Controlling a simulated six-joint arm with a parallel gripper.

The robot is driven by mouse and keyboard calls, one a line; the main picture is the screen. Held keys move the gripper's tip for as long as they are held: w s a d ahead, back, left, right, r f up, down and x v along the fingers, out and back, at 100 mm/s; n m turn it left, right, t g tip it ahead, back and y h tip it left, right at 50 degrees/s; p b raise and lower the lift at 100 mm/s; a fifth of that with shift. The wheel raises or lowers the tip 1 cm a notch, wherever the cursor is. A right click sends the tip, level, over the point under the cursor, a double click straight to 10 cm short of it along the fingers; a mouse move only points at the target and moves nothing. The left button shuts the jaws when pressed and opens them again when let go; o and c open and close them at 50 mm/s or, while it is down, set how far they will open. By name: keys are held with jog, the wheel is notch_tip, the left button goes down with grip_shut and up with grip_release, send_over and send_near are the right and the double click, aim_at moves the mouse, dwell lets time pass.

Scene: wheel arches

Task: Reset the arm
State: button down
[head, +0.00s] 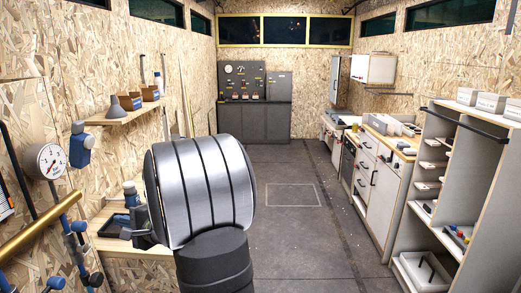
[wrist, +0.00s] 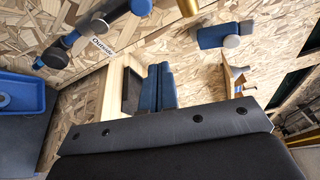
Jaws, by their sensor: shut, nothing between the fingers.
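My gripper shows as a wide dark bar with bolts (wrist: 165,128) across the lower part of the wrist view. It is shut and holds nothing. In the head view my thick silver and black arm fills the lower middle and hides most of the gripper. A small dark part (head: 143,238) sticks out to the left of my arm, above the wooden bench (head: 105,243) at the left wall. Whether it touches the bench cannot be told.
Blue-and-black items (head: 118,226) lie on the bench close to my arm. A pressure gauge (head: 47,161) and pipes stand at the near left wall. A small shelf (head: 125,114) juts out above. White cabinets (head: 379,188) line the right side. The middle floor (head: 290,195) is clear.

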jog(key=s+a, duration=0.1)
jog(key=a, duration=0.7)
jog(key=shift+s, duration=0.15)
jog(key=shift+a, duration=0.1)
